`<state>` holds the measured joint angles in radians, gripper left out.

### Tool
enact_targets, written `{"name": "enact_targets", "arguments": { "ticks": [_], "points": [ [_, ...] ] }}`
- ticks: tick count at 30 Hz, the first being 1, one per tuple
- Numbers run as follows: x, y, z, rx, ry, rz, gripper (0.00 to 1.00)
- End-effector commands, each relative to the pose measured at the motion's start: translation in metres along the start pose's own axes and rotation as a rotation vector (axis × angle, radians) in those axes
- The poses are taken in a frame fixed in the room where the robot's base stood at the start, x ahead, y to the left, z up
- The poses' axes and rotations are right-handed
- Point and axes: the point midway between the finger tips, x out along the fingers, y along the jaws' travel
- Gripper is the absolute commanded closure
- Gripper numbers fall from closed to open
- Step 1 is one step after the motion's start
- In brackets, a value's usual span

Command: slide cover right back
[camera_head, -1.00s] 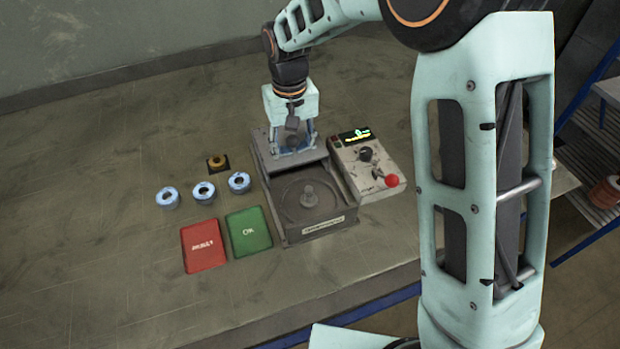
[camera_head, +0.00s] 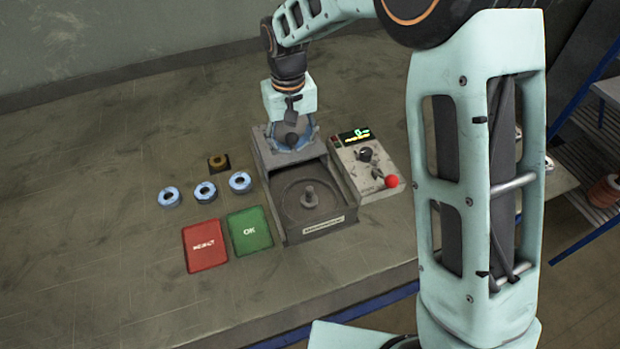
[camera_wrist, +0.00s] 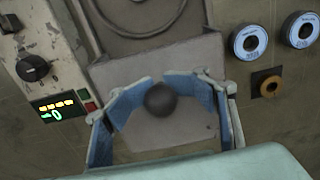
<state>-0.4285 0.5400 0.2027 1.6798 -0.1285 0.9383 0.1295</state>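The dark grey tester box (camera_head: 350,228) has its round chamber and central spindle (camera_head: 310,197) uncovered. Its grey sliding cover (camera_head: 300,155) is at the back of the box, with a round dark knob (camera_head: 291,141) on top. In the wrist view, the cover (camera_wrist: 185,128) lies below my fingers. My gripper (camera_head: 292,139) is over the cover. Its blue-padded fingers (camera_wrist: 160,88) are drawn in at both sides of the knob (camera_wrist: 160,99), and their tips appear to touch it. The chamber looks empty apart from the spindle.
A control panel (camera_head: 352,180) with a lit display and red button stands right of the box. Left are several blue-rimmed discs (camera_head: 205,191), a small part on a dark pad (camera_head: 218,163), a red REJECT pad (camera_head: 205,245) and a green OK pad (camera_head: 249,231). The far left tabletop is clear.

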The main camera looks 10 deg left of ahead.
Motion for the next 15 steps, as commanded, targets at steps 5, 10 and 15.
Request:
{"name": "enact_targets", "arguments": {
  "ticks": [5,10,15],
  "points": [
    [-0.028,0.0,-0.001,0.0,0.002,0.0,0.59],
    [-0.049,0.0,-0.001,0.0,0.004,0.0,0.59],
    [-0.068,0.0,-0.001,0.0,0.003,0.0,0.59]
  ]
}}
